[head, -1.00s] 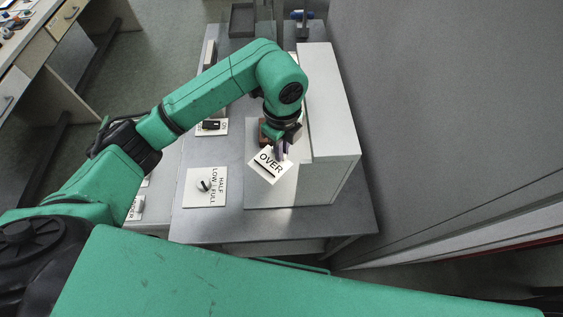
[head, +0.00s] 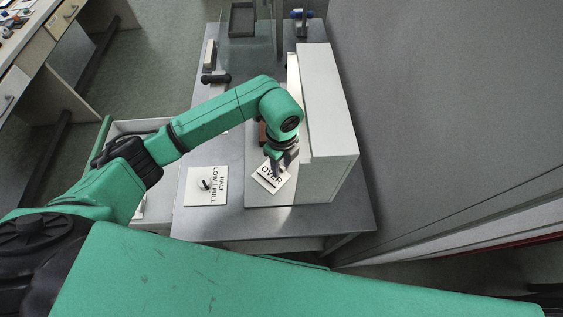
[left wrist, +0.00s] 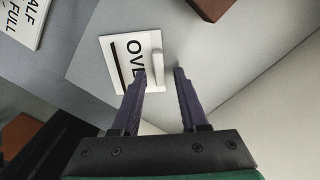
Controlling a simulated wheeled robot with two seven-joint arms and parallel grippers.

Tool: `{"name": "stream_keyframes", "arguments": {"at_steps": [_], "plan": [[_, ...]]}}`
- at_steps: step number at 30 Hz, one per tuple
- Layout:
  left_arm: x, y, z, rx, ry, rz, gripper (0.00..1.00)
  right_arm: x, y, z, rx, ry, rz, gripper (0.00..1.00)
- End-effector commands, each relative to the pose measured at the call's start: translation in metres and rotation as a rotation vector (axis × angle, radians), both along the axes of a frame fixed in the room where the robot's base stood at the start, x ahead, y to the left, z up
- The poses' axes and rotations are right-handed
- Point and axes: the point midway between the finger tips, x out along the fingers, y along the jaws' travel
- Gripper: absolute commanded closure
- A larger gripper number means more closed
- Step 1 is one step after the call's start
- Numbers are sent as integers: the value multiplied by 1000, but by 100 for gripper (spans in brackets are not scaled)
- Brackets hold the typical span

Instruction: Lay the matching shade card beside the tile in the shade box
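A white card marked OVER (head: 265,179), with a dark stripe and a raised white tab, lies on the pale floor of the grey shade box (head: 332,120). It also shows in the left wrist view (left wrist: 118,55). My left gripper (head: 277,170) is over the card. In the left wrist view its two dark fingers (left wrist: 160,78) are apart, with the tab between them, nearer the left finger. A brown tile (head: 262,133) stands farther back in the box, partly hidden by my arm; its corner shows in the left wrist view (left wrist: 215,8). My right gripper is out of view.
A white plate marked HALF, LOW, FULL with a black knob (head: 205,187) lies left of the box on the grey table (head: 225,222). A dark tray (head: 242,20) stands at the back. An open drawer (head: 160,215) is at the left. The box wall stands close on the right.

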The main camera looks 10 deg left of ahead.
Motion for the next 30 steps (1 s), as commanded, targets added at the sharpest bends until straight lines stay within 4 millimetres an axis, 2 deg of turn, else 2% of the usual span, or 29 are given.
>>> {"name": "stream_keyframes", "arguments": {"at_steps": [6,8,11,18,21,24,30], "plan": [[0,0,6,-1,-1,0,56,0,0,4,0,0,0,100],[1,-1,10,-2,-3,0,56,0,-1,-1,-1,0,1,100],[2,0,30,-2,-7,-1,56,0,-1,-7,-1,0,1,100],[1,-1,95,-1,-6,-1,56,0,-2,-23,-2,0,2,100],[1,-1,113,-1,-4,0,56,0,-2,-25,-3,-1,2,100],[0,0,122,-1,-2,0,56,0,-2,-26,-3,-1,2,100],[0,0,124,0,0,0,56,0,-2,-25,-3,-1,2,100]]}}
